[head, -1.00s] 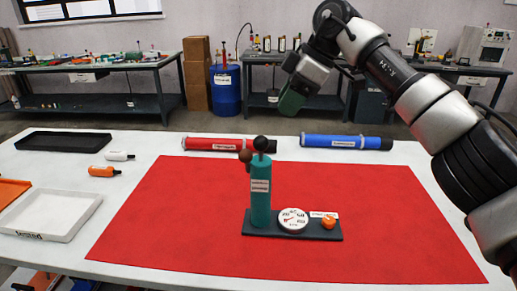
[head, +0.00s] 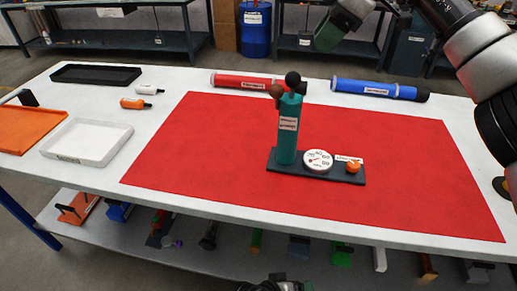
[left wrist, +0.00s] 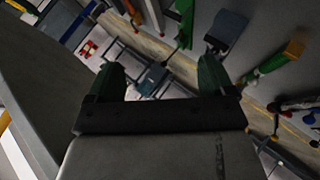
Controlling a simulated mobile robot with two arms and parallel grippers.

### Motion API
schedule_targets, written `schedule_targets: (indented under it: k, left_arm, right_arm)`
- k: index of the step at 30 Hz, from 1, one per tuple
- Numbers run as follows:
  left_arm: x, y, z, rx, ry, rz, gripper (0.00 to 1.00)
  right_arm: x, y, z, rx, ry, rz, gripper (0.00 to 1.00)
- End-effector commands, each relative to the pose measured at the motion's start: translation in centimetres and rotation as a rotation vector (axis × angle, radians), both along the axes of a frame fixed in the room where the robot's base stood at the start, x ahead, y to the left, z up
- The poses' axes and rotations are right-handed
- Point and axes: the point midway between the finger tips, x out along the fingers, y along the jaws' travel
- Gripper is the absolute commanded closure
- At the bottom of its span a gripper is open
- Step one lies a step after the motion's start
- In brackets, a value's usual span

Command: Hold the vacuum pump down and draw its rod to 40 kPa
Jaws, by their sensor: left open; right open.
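The vacuum pump stands upright on the red mat (head: 215,165) in the head view. It has a teal cylinder (head: 287,145), a dark base (head: 318,173), a round white gauge (head: 318,160) and an orange knob (head: 353,167). The gauge reading is too small to tell. My left gripper (head: 278,285) shows at the bottom edge, below the table front and apart from the pump. In the left wrist view (left wrist: 160,78) its green fingers are apart and empty. My right gripper (head: 332,33) is above and behind the pump, open, not touching it.
A red tube (head: 235,80) and a blue tube (head: 370,89) lie behind the mat. White (head: 122,135), orange (head: 25,125) and black trays (head: 95,67) stand at the left. A lower shelf (head: 120,232) holds several tools. The mat around the pump is clear.

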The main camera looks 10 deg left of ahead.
Motion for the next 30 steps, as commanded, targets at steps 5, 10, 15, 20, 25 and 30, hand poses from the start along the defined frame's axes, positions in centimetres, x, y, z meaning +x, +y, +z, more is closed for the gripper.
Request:
schedule_targets:
  k: [5, 10, 15, 20, 25, 30]
  left_arm:
    - [1.4, -4.6, 10.1, -0.210, -0.066, -0.053, 0.17]
    - [0.5, -7.6, 19.8, -0.402, -0.118, -0.139, 0.17]
    - [0.5, -6.7, 28.9, -0.501, -0.281, -0.191, 0.17]
    - [3.0, -2.2, 34.9, -0.433, -0.558, -0.134, 0.17]
    - [7.9, 3.6, 34.9, -0.145, -0.808, -0.067, 0.17]
    - [12.3, 8.8, 34.6, 0.120, -0.980, -0.024, 0.17]
  right_arm:
    - [0.0, 0.0, 0.0, 0.000, 0.000, 0.000, 0.57]
    - [0.0, 0.0, 0.0, 0.000, 0.000, 0.000, 0.57]
    - [0.0, 0.0, 0.0, 0.000, 0.000, 0.000, 0.57]
    - [0.0, 0.0, 0.0, 0.000, 0.000, 0.000, 0.57]
    - [0.0, 0.0, 0.0, 0.000, 0.000, 0.000, 0.57]
    - [0.0, 0.0, 0.0, 0.000, 0.000, 0.000, 0.57]
